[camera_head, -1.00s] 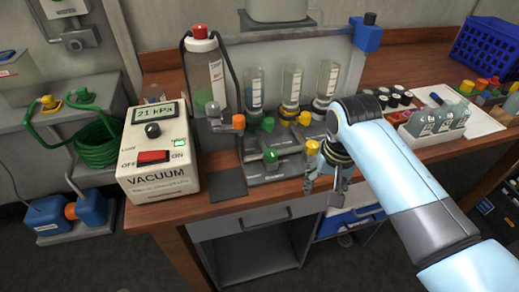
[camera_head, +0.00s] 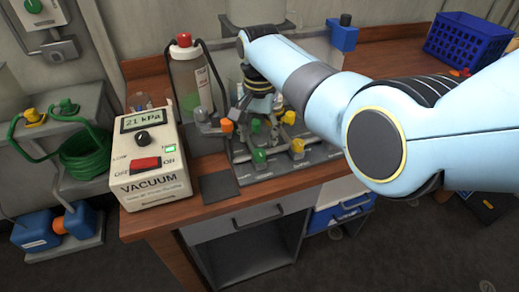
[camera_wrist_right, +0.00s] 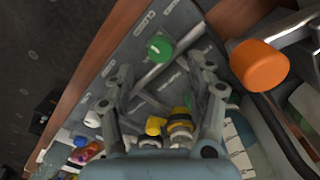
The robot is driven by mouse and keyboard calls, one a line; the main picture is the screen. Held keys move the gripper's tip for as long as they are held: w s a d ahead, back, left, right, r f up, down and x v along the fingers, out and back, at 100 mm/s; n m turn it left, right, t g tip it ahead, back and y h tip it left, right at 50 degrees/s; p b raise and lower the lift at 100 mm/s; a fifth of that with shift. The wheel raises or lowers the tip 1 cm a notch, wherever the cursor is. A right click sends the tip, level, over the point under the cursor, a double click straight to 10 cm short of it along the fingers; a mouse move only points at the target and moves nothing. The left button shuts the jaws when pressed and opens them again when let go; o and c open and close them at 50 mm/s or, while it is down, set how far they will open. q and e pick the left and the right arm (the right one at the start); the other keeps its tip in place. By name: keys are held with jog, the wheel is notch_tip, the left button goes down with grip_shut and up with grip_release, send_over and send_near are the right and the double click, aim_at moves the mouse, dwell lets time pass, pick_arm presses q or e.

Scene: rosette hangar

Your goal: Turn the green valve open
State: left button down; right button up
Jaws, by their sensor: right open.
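The front green valve knob (camera_head: 259,155) sits on a grey valve panel (camera_head: 240,172) on the wooden bench. In the right wrist view this green knob (camera_wrist_right: 160,48) is just beyond and between the fingertips, apart from them. A second green knob (camera_head: 255,125) is farther back on the panel. My right gripper (camera_head: 240,116) hangs over the back left of the panel near the orange knob (camera_head: 226,126). In the wrist view my right gripper (camera_wrist_right: 165,73) is open with nothing between its fingers. My left gripper is in neither view.
Yellow knobs (camera_head: 297,145) sit beside the green ones. The orange knob (camera_wrist_right: 258,65) is close beside my right finger in the wrist view. A bottle with a red cap (camera_head: 186,75) stands behind the vacuum box (camera_head: 150,158). My right arm hides the panel's right rear.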

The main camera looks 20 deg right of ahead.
aim_at(259, 152)
notch_tip(259, 152, down, 6)
jog(key=shift+r+b, duration=0.2)
jog(key=shift+b, duration=0.45)
grip_shut()
